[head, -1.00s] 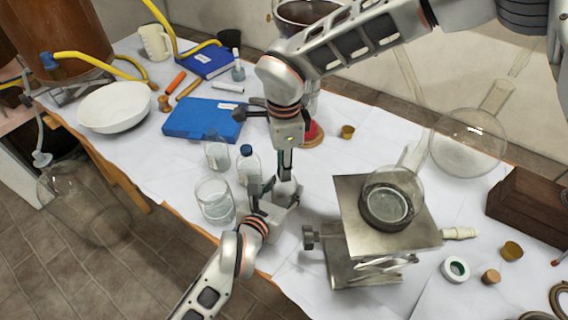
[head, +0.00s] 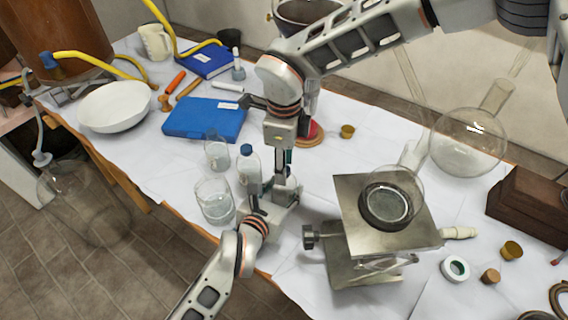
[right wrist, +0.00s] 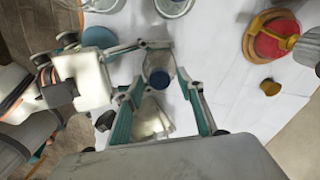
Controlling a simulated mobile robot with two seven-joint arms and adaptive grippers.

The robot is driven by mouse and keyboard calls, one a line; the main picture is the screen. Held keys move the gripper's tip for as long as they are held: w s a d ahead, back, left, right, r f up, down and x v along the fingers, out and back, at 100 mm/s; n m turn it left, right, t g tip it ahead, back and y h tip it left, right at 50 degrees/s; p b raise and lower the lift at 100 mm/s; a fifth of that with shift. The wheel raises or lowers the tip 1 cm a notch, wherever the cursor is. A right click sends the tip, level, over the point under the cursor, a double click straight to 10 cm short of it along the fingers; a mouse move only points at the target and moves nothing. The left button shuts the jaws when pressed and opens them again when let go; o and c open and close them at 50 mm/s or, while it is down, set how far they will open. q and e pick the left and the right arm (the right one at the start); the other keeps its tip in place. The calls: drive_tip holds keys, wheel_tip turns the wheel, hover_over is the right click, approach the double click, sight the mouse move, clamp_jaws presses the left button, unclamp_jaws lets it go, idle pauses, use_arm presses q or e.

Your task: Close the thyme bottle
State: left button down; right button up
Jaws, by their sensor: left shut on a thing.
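A clear bottle (right wrist: 160,65) with a dark blue top shows in the right wrist view. I cannot read a label on it. My left gripper (head: 272,198) is shut on a clear bottle above the table's front edge; the fingers hide most of it in the head view. In the right wrist view my left gripper (right wrist: 148,68) reaches in from the left around the bottle. My right gripper (head: 284,180) points down over the same bottle. In the right wrist view my right gripper (right wrist: 163,80) has its fingers on both sides of the blue top; contact is unclear.
A blue-capped bottle (head: 246,168) and glass beakers (head: 214,203) stand close on the left. A lab jack (head: 365,215) with a glass dish stands on the right. A white ring-shaped cap (head: 455,268) and small corks (head: 490,276) lie at the right.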

use_arm(q)
drive_tip(key=shift+f, duration=0.1)
use_arm(e)
drive_tip(key=shift+r, duration=0.1)
drive_tip(key=shift+r, duration=2.15)
drive_tip(key=shift+c, duration=0.3)
wheel_tip(320, 180, up, 2)
drive_tip(key=m, duration=0.5)
drive_tip(key=shift+s, duration=0.1)
drive_tip(key=m, duration=0.1)
drive_tip(key=r+m, duration=0.1)
drive_tip(key=m, duration=0.1)
drive_tip(key=shift+r+m, duration=0.25)
drive_tip(key=shift+m, duration=0.05)
drive_tip(key=shift+f, duration=4.05)
